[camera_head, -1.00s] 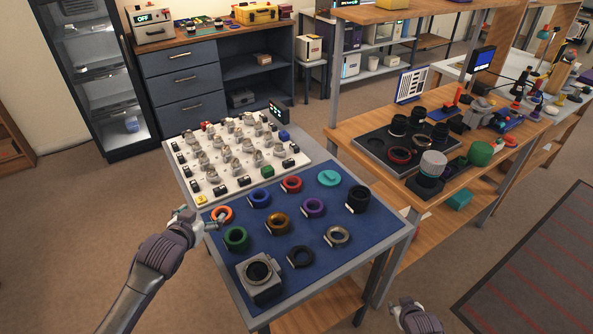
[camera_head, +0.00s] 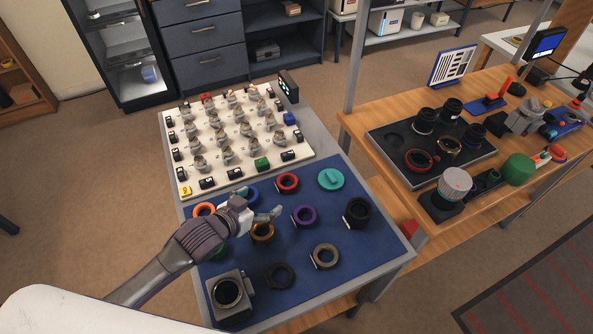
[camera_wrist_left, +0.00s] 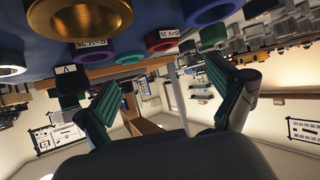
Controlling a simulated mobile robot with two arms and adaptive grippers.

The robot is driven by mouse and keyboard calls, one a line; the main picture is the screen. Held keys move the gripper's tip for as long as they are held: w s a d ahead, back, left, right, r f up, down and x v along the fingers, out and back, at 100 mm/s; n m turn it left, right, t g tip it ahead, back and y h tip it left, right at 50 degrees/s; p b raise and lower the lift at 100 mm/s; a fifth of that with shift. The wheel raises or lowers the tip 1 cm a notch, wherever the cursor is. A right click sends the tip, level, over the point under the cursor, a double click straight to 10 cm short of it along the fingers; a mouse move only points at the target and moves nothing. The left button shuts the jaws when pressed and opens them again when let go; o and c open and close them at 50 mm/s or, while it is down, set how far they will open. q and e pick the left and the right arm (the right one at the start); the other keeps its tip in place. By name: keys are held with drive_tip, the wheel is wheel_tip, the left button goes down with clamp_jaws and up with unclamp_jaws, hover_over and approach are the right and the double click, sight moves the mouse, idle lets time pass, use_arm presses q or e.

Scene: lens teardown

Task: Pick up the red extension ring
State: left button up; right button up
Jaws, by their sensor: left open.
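The red extension ring (camera_head: 288,190) lies on the blue mat (camera_head: 335,269), left of a teal round piece (camera_head: 331,179) and above a purple ring (camera_head: 304,224) in the head view. My left gripper (camera_head: 264,208) is open and empty over the mat, near the gold ring (camera_head: 262,239), to the lower left of the red ring and apart from it. The gripper partly hides the blue ring (camera_head: 252,190). In the left wrist view the open fingers (camera_wrist_left: 160,78) show, with the mat and rings along the top; a small red rim (camera_wrist_left: 169,34) shows beyond the fingers. My right gripper is out of view.
Orange (camera_head: 204,206), grey (camera_head: 325,263) and black rings lie around on the mat, with a grey boxy camera body (camera_head: 229,299) at the front left. A white tray (camera_head: 237,168) of several small parts stands behind. A wooden bench (camera_head: 410,194) with lenses is at the right.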

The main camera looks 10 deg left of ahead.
use_arm(q)
approach(287, 181)
drive_tip(key=x, duration=0.3)
drive_tip(key=shift+w+d+f, duration=0.1)
drive_tip(key=shift+d+f, duration=0.05)
drive_tip(key=shift+f, duration=0.25)
drive_tip(key=shift+w+d+f, duration=0.1)
drive_tip(key=shift+w+d, duration=0.05)
drive_tip(key=shift+w, duration=0.3)
drive_tip(key=p+x, duration=0.1)
drive_tip(key=x, duration=0.3)
drive_tip(key=shift+w, duration=0.25)
drive_tip(key=c, duration=1.1)
drive_tip(key=shift+c, duration=0.6)
